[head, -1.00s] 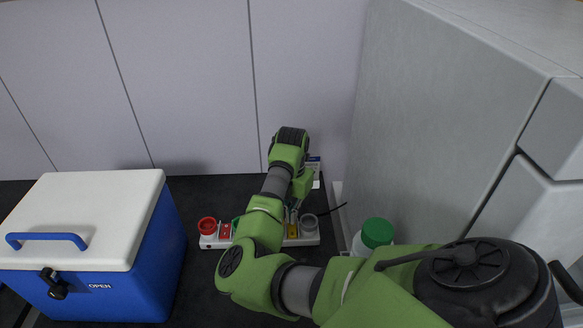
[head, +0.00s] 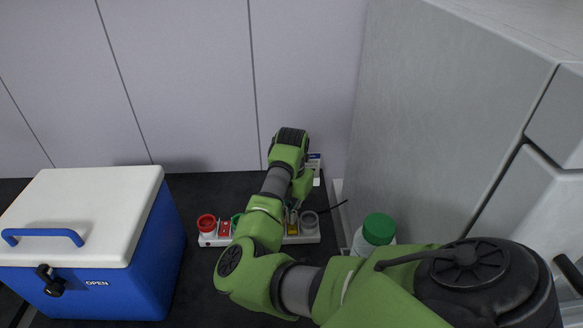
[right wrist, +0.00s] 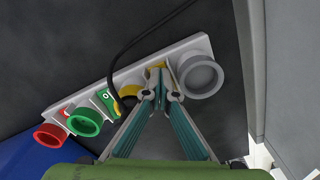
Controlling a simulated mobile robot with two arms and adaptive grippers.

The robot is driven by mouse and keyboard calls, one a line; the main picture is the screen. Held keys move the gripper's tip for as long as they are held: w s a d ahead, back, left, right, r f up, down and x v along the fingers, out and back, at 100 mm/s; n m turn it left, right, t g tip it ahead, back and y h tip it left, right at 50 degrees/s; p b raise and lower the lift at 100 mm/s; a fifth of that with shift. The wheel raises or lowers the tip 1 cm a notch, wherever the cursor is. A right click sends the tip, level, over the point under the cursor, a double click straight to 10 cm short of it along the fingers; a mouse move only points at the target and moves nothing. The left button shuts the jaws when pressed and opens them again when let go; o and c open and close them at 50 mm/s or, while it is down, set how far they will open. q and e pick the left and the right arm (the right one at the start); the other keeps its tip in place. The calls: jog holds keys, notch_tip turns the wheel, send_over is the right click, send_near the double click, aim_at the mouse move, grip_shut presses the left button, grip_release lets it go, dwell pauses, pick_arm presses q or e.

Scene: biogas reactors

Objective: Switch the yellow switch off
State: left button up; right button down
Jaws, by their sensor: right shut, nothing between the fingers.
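A white switch strip (head: 309,239) lies on the dark surface, bearing red, green, yellow and grey round sockets with small switches between them. The yellow switch (head: 292,228) shows beside the grey socket; in the right wrist view only a sliver of it (right wrist: 154,71) shows behind the fingertips. My right gripper (right wrist: 161,82) is shut and empty, its tips over the yellow switch. I cannot tell whether they touch it, nor which way the switch is set. The yellow socket (right wrist: 129,91) is partly covered by a black cable. My left gripper is not in view.
A blue cooler box with a white lid (head: 85,205) stands to the left. A white bottle with a green cap (head: 379,229) stands right of the strip, close to a large grey cabinet (head: 450,110). A black cable (right wrist: 125,50) crosses the strip. A pale panelled wall is behind.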

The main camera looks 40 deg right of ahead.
notch_tip(320, 180, up, 7)
jog(key=p, duration=0.3)
dwell(0.5)
dwell(0.5)
